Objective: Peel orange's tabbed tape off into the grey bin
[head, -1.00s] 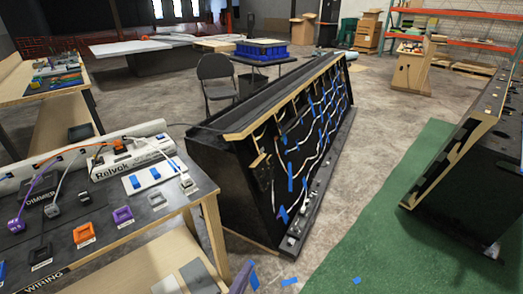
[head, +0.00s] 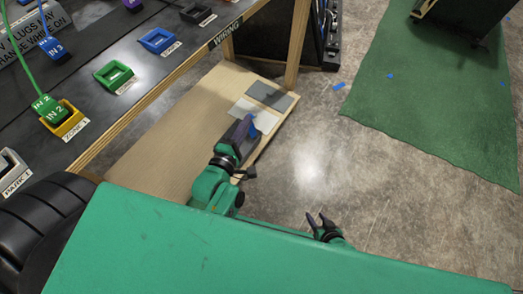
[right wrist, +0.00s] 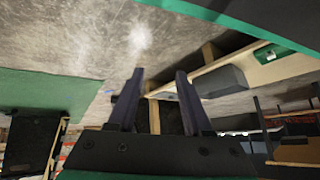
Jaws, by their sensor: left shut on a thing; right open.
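My left gripper (head: 244,134) is over the lower wooden shelf beside the grey and white cards. It is shut on a small blue piece that looks like tape (head: 254,131), mostly hidden by the dark fingers. My right gripper (head: 320,220) is open and empty above the concrete floor, right of the shelf; its spread fingers also show in the right wrist view (right wrist: 155,95). The orange plug and its tape are out of the head view. I cannot make out a grey bin.
The bench top holds a green plug (head: 50,112) in a yellow socket (head: 68,124), a blue plug (head: 52,47), and green (head: 114,74) and blue (head: 160,40) sockets. The lower shelf (head: 165,135) is mostly bare. Blue scraps lie near the green mat (head: 430,100).

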